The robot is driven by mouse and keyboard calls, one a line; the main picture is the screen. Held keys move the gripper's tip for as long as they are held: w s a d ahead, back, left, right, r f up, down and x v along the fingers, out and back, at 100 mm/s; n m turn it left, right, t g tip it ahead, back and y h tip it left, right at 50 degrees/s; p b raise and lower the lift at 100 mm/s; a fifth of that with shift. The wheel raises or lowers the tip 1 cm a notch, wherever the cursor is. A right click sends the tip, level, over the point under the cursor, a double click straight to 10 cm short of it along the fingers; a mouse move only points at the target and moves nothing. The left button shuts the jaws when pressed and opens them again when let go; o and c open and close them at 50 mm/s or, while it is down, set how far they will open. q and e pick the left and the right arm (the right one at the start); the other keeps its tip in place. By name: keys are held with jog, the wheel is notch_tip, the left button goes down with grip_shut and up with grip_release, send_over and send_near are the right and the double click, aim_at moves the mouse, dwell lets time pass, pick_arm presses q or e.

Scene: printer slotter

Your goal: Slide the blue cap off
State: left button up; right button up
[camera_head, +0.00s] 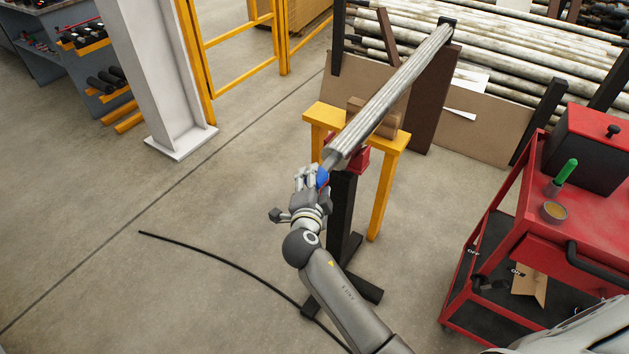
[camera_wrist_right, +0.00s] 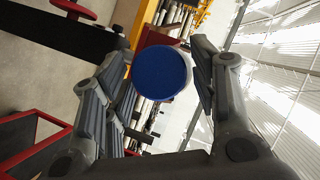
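The blue cap (camera_head: 322,178) is at the near, lower end of a long grey bar or pipe (camera_head: 390,98), which slopes up to the back. In the right wrist view the cap (camera_wrist_right: 161,73) faces me as a round blue disc between the two fingers. My right gripper (camera_head: 309,176) is at the cap, its fingers either side of it. In its wrist view the right gripper (camera_wrist_right: 163,80) looks open, with a narrow gap on the right side of the cap; contact on the left side is unclear. My left gripper is not in view.
A red vise (camera_head: 358,158) on a black stand (camera_head: 342,212) is under the pipe, beside a yellow trestle (camera_head: 388,185). A red cart (camera_head: 603,230) stands at right. A pipe rack is behind. A black cable (camera_head: 215,250) crosses open floor at left.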

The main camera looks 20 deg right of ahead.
jog(key=c, duration=0.8)
jog(key=shift+s+a, duration=0.1)
